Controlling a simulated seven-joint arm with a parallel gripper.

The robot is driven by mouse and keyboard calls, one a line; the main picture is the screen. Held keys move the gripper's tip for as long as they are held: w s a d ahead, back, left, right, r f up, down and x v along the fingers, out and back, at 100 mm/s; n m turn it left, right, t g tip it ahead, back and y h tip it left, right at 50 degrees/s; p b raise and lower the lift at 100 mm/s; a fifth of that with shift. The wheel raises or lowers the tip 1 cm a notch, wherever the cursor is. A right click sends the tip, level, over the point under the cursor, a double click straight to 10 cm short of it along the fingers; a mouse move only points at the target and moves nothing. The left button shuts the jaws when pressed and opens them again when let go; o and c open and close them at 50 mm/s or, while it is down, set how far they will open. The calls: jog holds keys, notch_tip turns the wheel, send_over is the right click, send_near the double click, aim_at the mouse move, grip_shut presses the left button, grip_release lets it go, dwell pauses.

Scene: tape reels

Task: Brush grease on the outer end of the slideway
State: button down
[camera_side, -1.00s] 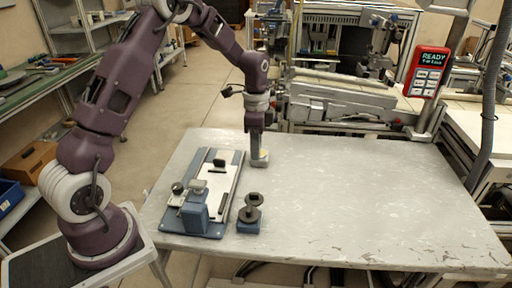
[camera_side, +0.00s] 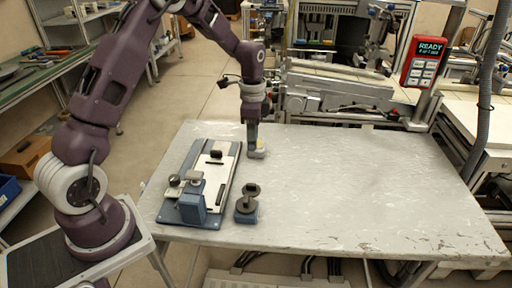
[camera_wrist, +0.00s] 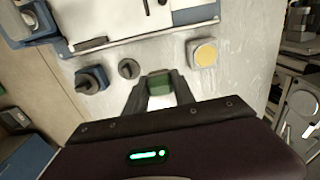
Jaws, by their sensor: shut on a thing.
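The slideway (camera_side: 214,178) is a pale plate with dark slots on a blue base, at the left of the table. Part of it shows at the top of the wrist view (camera_wrist: 130,40). A small pale pot with a yellow top (camera_side: 258,151) stands to its right; it also shows in the wrist view (camera_wrist: 205,54). My gripper (camera_side: 252,146) points down close by the pot. In the wrist view my gripper (camera_wrist: 160,92) is shut on a small greenish piece (camera_wrist: 159,84), perhaps the brush. Its lower end is hidden, and I cannot tell whether it touches the pot.
A blue block with a dark knob-like part (camera_side: 247,205) stands right of the slideway's near end. A red handset reading READY (camera_side: 424,61) is on a post behind the table. The table's (camera_side: 370,190) right half is clear.

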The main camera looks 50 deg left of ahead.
jog(key=w+a, duration=0.6)
jog(key=w, duration=0.1)
jog(key=shift+s+a+f, duration=0.1)
jog(key=shift+a+f, duration=0.05)
jog(key=shift+f, duration=1.05)
jog(key=shift+s+a+f, duration=0.1)
jog(key=shift+f, duration=1.1)
jog(key=shift+f, duration=0.6)
notch_tip(320, 180, up, 7)
dwell(0.5)
dwell(0.3)
